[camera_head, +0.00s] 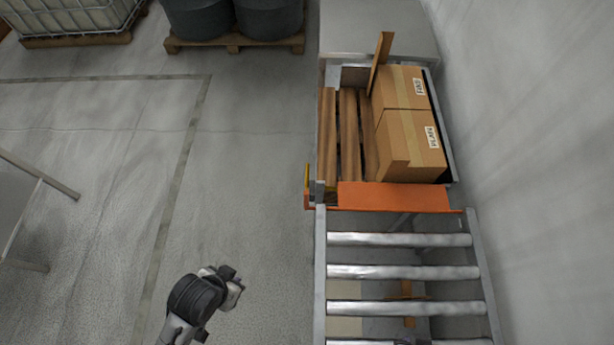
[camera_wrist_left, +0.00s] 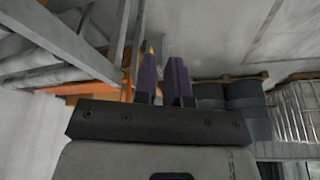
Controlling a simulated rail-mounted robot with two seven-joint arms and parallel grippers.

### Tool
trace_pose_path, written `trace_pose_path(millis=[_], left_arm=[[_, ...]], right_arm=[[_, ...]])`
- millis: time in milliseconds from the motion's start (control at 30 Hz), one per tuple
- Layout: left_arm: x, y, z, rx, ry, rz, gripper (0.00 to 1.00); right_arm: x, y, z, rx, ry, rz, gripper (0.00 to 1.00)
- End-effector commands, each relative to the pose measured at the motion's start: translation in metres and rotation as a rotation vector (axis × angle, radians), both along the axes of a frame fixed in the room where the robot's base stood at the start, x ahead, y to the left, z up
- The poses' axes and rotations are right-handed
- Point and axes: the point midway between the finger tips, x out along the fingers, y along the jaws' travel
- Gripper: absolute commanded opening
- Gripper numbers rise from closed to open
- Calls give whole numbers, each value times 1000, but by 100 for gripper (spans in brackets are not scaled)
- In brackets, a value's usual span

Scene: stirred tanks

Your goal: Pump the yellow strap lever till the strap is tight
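The yellow lever (camera_head: 307,178) is a thin upright bar at the left end of an orange crosspiece (camera_head: 395,197). In the left wrist view, a small yellow patch (camera_wrist_left: 150,47) shows by the left finger, with orange parts (camera_wrist_left: 92,68) beyond. My left gripper (camera_head: 233,283) is over the floor, left of the roller conveyor and nearer than the lever, apart from it. In the left wrist view its two dark fingers (camera_wrist_left: 164,78) stand apart with nothing between them. I cannot make out a strap or its tension. My right gripper is not in view.
The roller conveyor (camera_head: 400,271) runs up to the orange crosspiece. Beyond it, cardboard boxes (camera_head: 412,140) and wooden slats (camera_head: 348,135) sit within a metal frame. A pallet with dark drums (camera_head: 235,41) stands at the back.

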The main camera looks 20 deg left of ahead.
Motion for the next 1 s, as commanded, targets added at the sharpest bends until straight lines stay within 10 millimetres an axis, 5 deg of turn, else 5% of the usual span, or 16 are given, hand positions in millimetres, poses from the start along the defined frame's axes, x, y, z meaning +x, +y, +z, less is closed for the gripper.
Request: trace_pose_path(millis=[133, 1000], left_arm=[[-1, 2, 0, 6, 1, -3, 0], [-1, -2, 0, -6, 3, 4, 0]], right_arm=[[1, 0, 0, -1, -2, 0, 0], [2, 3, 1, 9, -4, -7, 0]])
